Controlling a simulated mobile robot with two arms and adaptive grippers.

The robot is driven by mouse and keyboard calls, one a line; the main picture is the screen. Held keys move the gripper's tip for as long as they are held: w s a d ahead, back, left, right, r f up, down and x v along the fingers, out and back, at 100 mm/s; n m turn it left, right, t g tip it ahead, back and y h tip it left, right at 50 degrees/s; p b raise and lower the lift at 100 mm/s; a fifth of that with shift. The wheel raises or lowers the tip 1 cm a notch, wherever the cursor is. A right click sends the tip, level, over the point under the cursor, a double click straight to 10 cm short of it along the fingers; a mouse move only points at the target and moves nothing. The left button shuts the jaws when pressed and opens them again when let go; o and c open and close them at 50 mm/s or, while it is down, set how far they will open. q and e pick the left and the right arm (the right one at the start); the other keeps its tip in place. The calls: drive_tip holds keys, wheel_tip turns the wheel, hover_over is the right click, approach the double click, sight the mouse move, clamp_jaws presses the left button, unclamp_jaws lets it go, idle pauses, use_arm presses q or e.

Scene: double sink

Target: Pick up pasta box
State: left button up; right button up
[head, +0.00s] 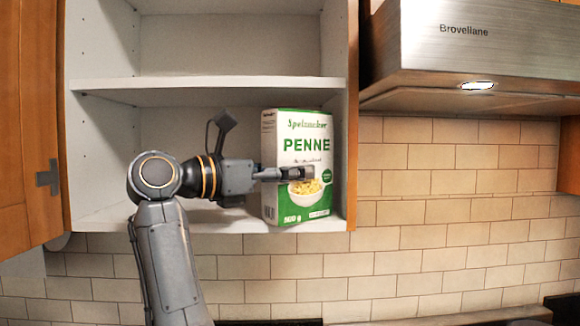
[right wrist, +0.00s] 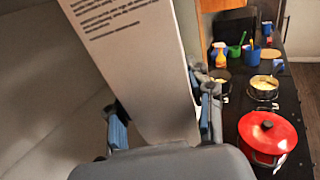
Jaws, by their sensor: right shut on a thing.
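The pasta box (head: 297,150) is white and green with "PENNE" on its front. It stands upright on the bottom shelf of the open cupboard, at the right end. My right gripper (head: 300,174) reaches in from the left, with a finger across the front of the box. In the right wrist view the box (right wrist: 135,65) shows its printed side between the two blue-padded fingers of the gripper (right wrist: 160,125), which is shut on it. I cannot tell whether its base touches the shelf. My left gripper is not in view.
The bottom shelf (head: 225,224) is otherwise bare, with a middle shelf (head: 200,84) above. The cupboard's right wall is close to the box. A steel hood (head: 490,45) hangs at right. Below, the right wrist view shows a red pot (right wrist: 267,135) and another pot (right wrist: 264,86).

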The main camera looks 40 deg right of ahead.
sight(292, 152)
drive_tip(key=shift+d+f, duration=0.1)
drive_tip(key=shift+d, duration=0.1)
clamp_jaws()
drive_tip(key=shift+s, duration=0.1)
drive_tip(key=shift+r, duration=0.25)
drive_tip(key=shift+r+p, duration=0.25)
drive_tip(key=shift+p, duration=0.1)
drive_tip(key=shift+d+r+p, duration=0.1)
drive_tip(key=shift+r+p, duration=0.25)
drive_tip(key=shift+r, duration=0.6)
drive_tip(key=shift+r+p, duration=0.4)
drive_tip(key=shift+p, duration=0.05)
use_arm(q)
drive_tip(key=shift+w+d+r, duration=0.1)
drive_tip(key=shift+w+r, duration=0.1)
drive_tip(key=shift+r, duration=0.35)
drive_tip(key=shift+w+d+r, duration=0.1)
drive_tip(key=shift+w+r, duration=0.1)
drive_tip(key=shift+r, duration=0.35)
use_arm(e)
drive_tip(key=shift+f, duration=0.15)
